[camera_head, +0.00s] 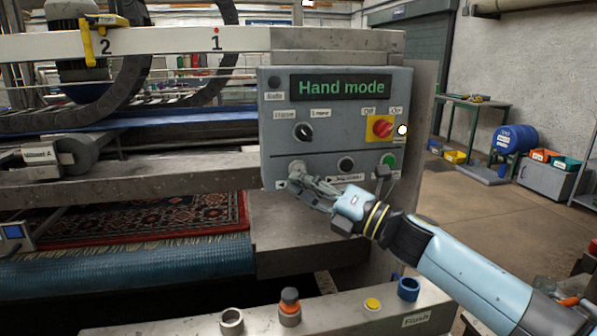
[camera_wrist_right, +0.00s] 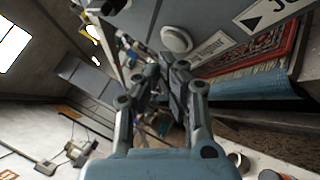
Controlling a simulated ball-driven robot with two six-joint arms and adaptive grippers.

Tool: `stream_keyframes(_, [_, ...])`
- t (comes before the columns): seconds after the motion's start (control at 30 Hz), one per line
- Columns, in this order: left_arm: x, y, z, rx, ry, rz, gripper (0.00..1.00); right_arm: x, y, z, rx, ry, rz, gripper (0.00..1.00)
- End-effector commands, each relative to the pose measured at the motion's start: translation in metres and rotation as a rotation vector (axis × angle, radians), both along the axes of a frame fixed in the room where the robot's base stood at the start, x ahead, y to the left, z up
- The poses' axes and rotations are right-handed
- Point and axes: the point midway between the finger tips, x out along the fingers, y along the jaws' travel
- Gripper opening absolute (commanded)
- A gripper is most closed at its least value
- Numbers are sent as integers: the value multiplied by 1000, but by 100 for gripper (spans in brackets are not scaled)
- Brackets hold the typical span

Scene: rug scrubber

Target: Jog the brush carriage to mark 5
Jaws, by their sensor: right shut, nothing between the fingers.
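The grey control panel (camera_head: 335,92) shows "Hand mode" on its green display (camera_head: 340,87). My right gripper (camera_head: 297,181) is shut and empty at the panel's lower left. Its fingertips are close to the pale round jog button (camera_head: 296,167); I cannot tell whether they touch. That button also shows in the right wrist view (camera_wrist_right: 176,38), just beyond the fingers (camera_wrist_right: 160,66). A dark round button (camera_head: 346,164) sits to its right. The yellow pointer (camera_head: 87,42) hangs on the white rail (camera_head: 160,44), just left of mark 2 (camera_head: 105,47). Mark 1 (camera_head: 217,42) is further right. My left gripper is out of view.
The panel also has a black selector (camera_head: 303,131), a red switch on yellow (camera_head: 382,127), a lit lamp (camera_head: 402,130) and a green button (camera_head: 388,160). A patterned rug (camera_head: 150,218) lies in the machine. A beam with fittings (camera_head: 200,325) runs below my right arm.

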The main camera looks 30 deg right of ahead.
Motion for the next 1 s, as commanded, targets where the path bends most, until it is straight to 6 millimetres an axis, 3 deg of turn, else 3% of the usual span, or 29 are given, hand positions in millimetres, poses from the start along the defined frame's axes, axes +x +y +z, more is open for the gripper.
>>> stream_keyframes(1.0, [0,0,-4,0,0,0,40,10,-2,0,-1,-1,0,0])
